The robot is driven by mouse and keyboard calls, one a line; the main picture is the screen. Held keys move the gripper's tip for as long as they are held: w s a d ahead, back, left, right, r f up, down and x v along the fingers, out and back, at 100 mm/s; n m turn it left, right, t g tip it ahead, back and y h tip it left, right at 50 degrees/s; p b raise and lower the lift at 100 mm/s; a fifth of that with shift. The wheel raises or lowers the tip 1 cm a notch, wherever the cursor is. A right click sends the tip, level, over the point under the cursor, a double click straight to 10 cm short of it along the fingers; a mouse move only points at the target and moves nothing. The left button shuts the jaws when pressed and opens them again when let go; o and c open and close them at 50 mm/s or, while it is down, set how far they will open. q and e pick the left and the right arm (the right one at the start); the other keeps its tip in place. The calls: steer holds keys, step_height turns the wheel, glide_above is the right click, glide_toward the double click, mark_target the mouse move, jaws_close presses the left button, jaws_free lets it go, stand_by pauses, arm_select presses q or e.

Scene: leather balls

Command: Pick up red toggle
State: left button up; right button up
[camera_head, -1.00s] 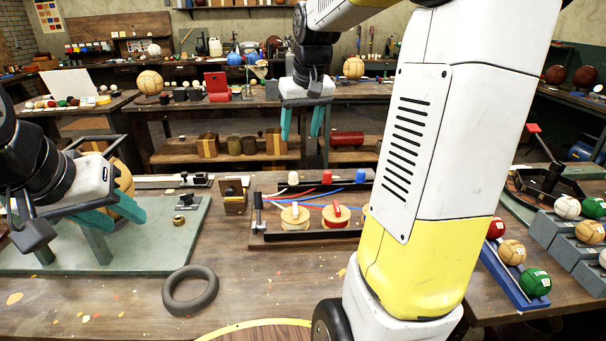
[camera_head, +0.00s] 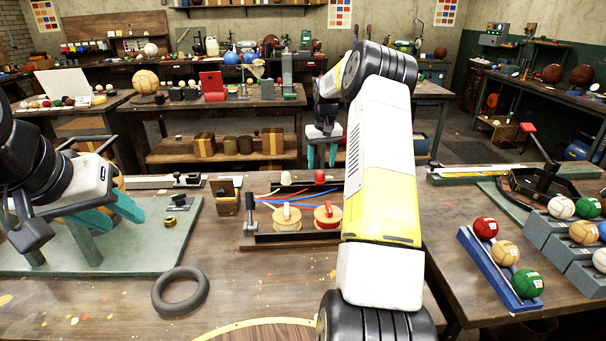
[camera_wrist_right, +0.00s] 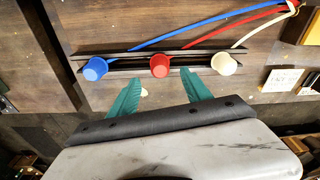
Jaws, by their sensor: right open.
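The red toggle (camera_head: 318,177) sits at the back of a board with cords, with a white toggle (camera_head: 286,177) to its left. In the right wrist view the red toggle (camera_wrist_right: 160,66) stands in a dark rail between a blue toggle (camera_wrist_right: 95,68) and a white one, with a red cord nearby. My right gripper (camera_head: 322,157) is open and empty above and behind the toggles. In the wrist view its fingertips (camera_wrist_right: 161,77) lie either side of the red toggle's line, seemingly short of it. My left gripper (camera_head: 116,230) is open at the left, over a green-grey mat.
Two round wooden discs (camera_head: 287,218) lie in front of the toggles, one with a white piece and one with a red piece on top. A black ring (camera_head: 181,290) lies at the front. A blue rack (camera_head: 497,268) of balls stands right. My right arm hides part of the board.

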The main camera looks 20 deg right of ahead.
mark_target(320, 172)
step_height(320, 172, down, 6)
steer(key=shift+w+a+r, duration=0.1)
steer(key=shift+r, duration=0.1)
jaws_close()
steer(key=shift+r, duration=0.1)
